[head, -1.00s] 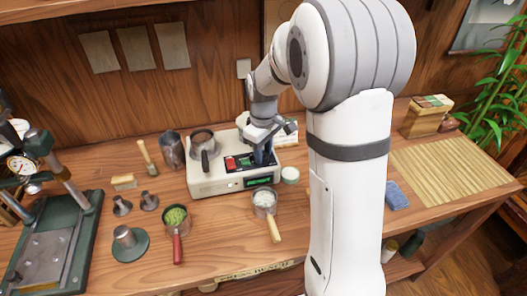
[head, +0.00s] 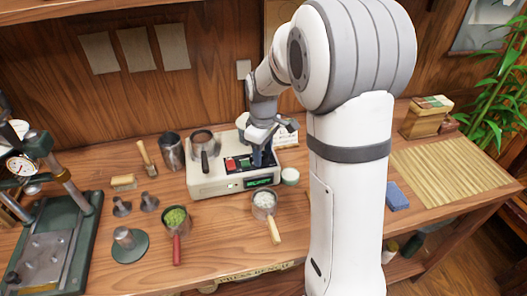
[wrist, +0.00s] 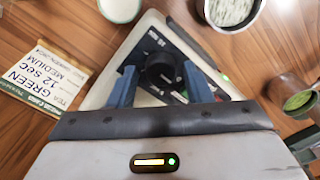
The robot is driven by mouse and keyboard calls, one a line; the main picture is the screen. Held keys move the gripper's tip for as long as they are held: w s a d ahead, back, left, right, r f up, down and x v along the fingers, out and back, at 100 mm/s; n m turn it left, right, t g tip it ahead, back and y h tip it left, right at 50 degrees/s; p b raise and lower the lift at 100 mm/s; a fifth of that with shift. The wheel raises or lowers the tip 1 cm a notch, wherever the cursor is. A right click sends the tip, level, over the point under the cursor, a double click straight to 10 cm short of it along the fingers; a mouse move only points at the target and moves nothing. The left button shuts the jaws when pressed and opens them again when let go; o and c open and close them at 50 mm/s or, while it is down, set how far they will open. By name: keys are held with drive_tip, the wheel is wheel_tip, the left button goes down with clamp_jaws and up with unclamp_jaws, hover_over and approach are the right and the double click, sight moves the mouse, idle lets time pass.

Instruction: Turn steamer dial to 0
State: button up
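The steamer (head: 207,187) is a cream box on the bench with a dark control panel, a red button and a lit green display. Its black dial (wrist: 162,70) shows in the wrist view, between the two blue fingers of my gripper (wrist: 162,86). The fingers stand open, one on each side of the dial, with a visible gap on both sides. In the head view my gripper (head: 262,156) points down at the right part of the panel and hides the dial. I cannot read the dial's setting.
A pan of white contents (head: 264,201) and a pan of green leaves (head: 175,218) stand in front. A press (head: 50,240) is at far left.

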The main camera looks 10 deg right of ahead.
sight(263, 156)
drive_tip(key=shift+o, duration=0.6)
wheel_tip(263, 156, up, 8)
drive_tip(key=shift+f, duration=0.15)
drive_tip(key=s+m+t, duration=0.2)
drive_tip(key=s+m, duration=0.7)
drive_tip(key=s, duration=1.3)
drive_tip(key=shift+t, duration=0.4)
